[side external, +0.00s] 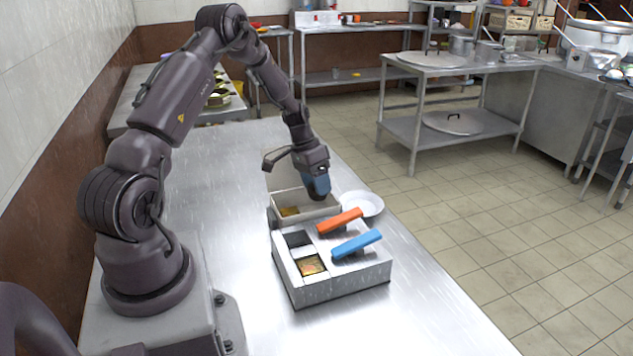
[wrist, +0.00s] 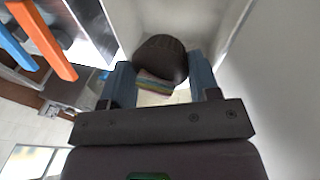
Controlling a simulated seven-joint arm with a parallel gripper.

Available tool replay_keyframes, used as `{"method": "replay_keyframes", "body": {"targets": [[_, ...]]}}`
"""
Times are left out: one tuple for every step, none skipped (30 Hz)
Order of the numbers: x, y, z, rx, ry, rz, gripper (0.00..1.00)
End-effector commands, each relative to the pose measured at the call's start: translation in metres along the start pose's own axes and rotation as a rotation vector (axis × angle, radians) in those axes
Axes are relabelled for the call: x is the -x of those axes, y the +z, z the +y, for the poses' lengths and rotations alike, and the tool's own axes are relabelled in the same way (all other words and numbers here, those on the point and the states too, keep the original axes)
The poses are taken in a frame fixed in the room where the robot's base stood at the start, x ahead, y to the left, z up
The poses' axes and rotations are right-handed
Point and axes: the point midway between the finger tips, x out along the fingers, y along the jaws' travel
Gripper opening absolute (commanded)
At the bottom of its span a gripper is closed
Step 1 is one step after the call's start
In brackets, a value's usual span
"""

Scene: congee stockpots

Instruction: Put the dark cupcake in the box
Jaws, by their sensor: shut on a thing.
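The dark cupcake (wrist: 160,57) has a dark brown top and a striped, rainbow-like wrapper. In the wrist view it sits between the two blue fingers of my gripper (wrist: 160,82), which is shut on it. In the side view my gripper (side external: 318,192) points down over the right part of an open pale box (side external: 302,216), with a dark bit of the cupcake at its tips. The box has a raised flap at the back and something yellowish inside at the left. Pale box walls (wrist: 196,18) show around the cupcake in the wrist view. I cannot tell whether the cupcake touches the box floor.
A grey two-well unit (side external: 335,289) with an orange bar (side external: 340,221) and a blue bar (side external: 357,244) stands in front of the box. A white plate (side external: 366,203) lies just right of the box. The steel table (side external: 225,190) is clear to the left.

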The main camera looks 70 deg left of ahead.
Motion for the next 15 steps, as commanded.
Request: {"method": "replay_keyframes", "body": {"targets": [[0.0001, -0.0001, 0.0000, 0.000, 0.000, 0.000, 0.33], [0.0001, -0.0001, 0.0001, 0.000, 0.000, 0.000, 0.33], [0.0001, -0.0001, 0.0001, 0.000, 0.000, 0.000, 0.33], [0.0001, -0.0001, 0.0001, 0.000, 0.000, 0.000, 0.33], [-0.0001, -0.0001, 0.0000, 0.000, 0.000, 0.000, 0.33], [-0.0003, -0.0001, 0.0000, 0.000, 0.000, 0.000, 0.33], [-0.0006, 0.0000, -0.0001, 0.000, 0.000, 0.000, 0.33], [-0.0009, 0.0001, -0.0002, 0.000, 0.000, 0.000, 0.33], [-0.0014, 0.0002, -0.0004, 0.000, 0.000, 0.000, 0.33], [-0.0018, 0.0002, -0.0005, 0.000, 0.000, 0.000, 0.33], [-0.0022, 0.0003, -0.0007, 0.000, 0.000, 0.000, 0.33], [-0.0028, 0.0004, -0.0008, 0.000, 0.000, 0.000, 0.33], [-0.0031, 0.0004, -0.0009, 0.000, 0.000, 0.000, 0.33], [-0.0033, 0.0004, -0.0010, 0.000, 0.000, 0.000, 0.33], [-0.0036, 0.0004, -0.0011, 0.000, 0.000, 0.000, 0.33]]}}
